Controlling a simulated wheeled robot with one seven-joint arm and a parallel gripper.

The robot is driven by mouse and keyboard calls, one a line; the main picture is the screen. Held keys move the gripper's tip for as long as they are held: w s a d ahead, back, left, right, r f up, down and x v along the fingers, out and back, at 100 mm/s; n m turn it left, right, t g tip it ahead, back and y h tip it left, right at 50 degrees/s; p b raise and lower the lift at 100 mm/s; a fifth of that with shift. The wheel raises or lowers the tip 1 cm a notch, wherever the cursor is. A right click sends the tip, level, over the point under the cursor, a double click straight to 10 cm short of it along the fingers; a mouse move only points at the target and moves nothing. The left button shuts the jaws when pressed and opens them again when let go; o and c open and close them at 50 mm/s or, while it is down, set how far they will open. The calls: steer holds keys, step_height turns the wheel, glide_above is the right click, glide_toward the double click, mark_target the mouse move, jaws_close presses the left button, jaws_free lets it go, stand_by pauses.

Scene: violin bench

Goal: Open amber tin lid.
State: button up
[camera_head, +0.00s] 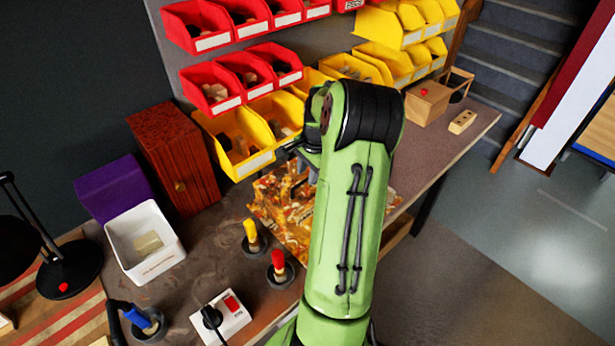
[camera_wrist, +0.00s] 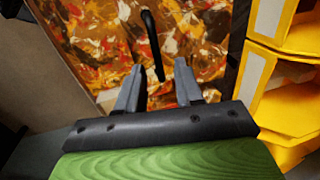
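A box with a mottled amber, brown and white pattern (camera_head: 268,196) stands on the bench, partly hidden behind my arm; I take it for the amber tin. In the wrist view its patterned surface (camera_wrist: 95,40) fills the upper part, with a thin black bar-like handle (camera_wrist: 150,38) across it. My gripper (camera_wrist: 160,82) is open and empty, its two grey fingers apart. The handle's lower end shows in the gap between the fingertips; I cannot tell whether they touch it. In the head view my arm hides most of the gripper.
Yellow bins (camera_head: 240,140) and red bins (camera_head: 213,92) hang behind the tin; a yellow bin (camera_wrist: 280,90) is close to the right in the wrist view. A wooden cabinet (camera_head: 172,150), white tub (camera_head: 140,240) and coloured-handled tools (camera_head: 278,262) stand left and in front.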

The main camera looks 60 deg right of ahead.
steer(key=shift+f, duration=0.6)
jaws_close()
stand_by(1.0)
